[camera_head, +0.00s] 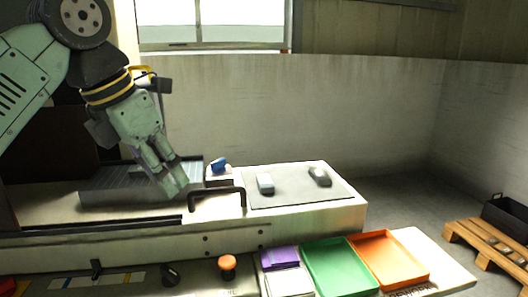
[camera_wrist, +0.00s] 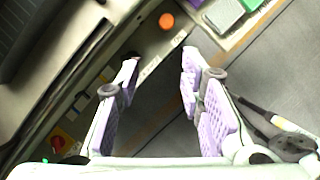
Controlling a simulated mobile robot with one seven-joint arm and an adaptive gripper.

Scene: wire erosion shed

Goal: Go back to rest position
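My gripper (camera_head: 172,182) hangs at the end of my arm on the left of the head view, fingers pointing down and to the right. It is in front of a grey ribbed block (camera_head: 110,188) on the machine bed, left of a dark bent handle. In the wrist view my gripper (camera_wrist: 160,62) has its two purple-padded fingers well apart. Nothing is between them; bare floor and the machine's front edge show beyond.
A blue part (camera_head: 219,165) lies nearby. Green (camera_head: 322,252) and orange (camera_head: 397,274) trays stand in front, beside an orange knob (camera_head: 227,263). A pallet (camera_head: 490,251) is at right.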

